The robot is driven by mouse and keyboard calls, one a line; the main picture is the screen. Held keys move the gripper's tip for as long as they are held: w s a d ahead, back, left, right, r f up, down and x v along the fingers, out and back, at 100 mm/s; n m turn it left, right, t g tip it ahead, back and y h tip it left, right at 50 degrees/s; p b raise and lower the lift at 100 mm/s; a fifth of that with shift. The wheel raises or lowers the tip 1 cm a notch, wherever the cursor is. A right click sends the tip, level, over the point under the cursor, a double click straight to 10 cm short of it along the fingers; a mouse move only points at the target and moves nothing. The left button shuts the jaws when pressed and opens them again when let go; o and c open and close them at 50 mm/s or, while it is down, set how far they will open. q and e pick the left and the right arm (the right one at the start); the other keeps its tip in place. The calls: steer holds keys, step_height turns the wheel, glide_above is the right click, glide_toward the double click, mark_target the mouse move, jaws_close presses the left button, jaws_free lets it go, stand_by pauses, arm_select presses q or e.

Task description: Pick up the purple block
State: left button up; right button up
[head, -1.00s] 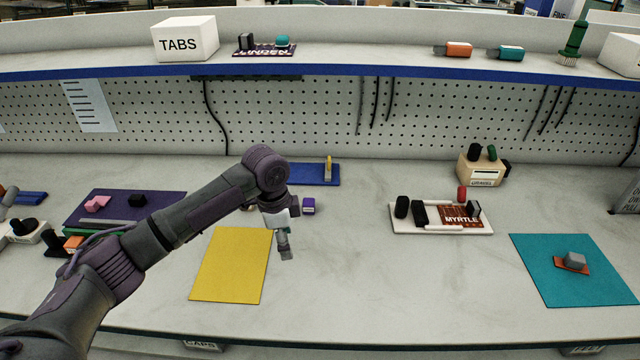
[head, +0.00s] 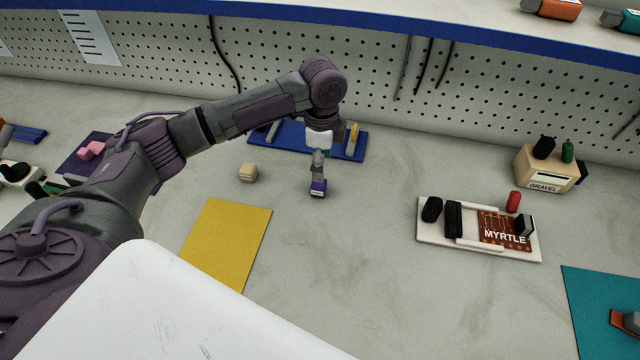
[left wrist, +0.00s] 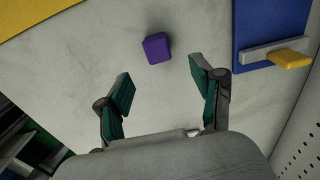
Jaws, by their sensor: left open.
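The purple block (head: 318,188) stands on the pale bench top, to the right of the yellow mat and in front of the blue mat. In the left wrist view the purple block (left wrist: 157,48) lies beyond the fingertips, roughly in line with the gap between them and apart from both. My left gripper (head: 318,168) is just above or behind the block in the head view, partly covering it. In the left wrist view its two green-padded fingers (left wrist: 161,80) are spread wide with nothing between them. My right gripper does not show.
A beige block (head: 248,172) sits left of the purple one. A blue mat (head: 290,133) with grey and yellow parts lies behind. A yellow mat (head: 228,240) is at front left. The MYRTLE tray (head: 490,250) and GRAVEL box (head: 545,175) stand right. Bench between is clear.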

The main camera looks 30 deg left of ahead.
mark_target(319, 185)
arm_select(q)
step_height(319, 185, down, 3)
steer(key=shift+w+r, duration=0.1)
steer(key=shift+r, duration=0.1)
steer(key=shift+f, duration=0.55)
steer(key=f, duration=0.2)
steer(key=f+p, duration=0.1)
steer(key=shift+s+a+f, duration=0.25)
steer(key=shift+s+a, duration=0.05)
steer(key=shift+s, duration=0.05)
steer(key=shift+f, duration=0.65)
steer(key=c, duration=1.1)
steer(key=shift+r, duration=0.1)
steer(key=shift+c, duration=0.2)
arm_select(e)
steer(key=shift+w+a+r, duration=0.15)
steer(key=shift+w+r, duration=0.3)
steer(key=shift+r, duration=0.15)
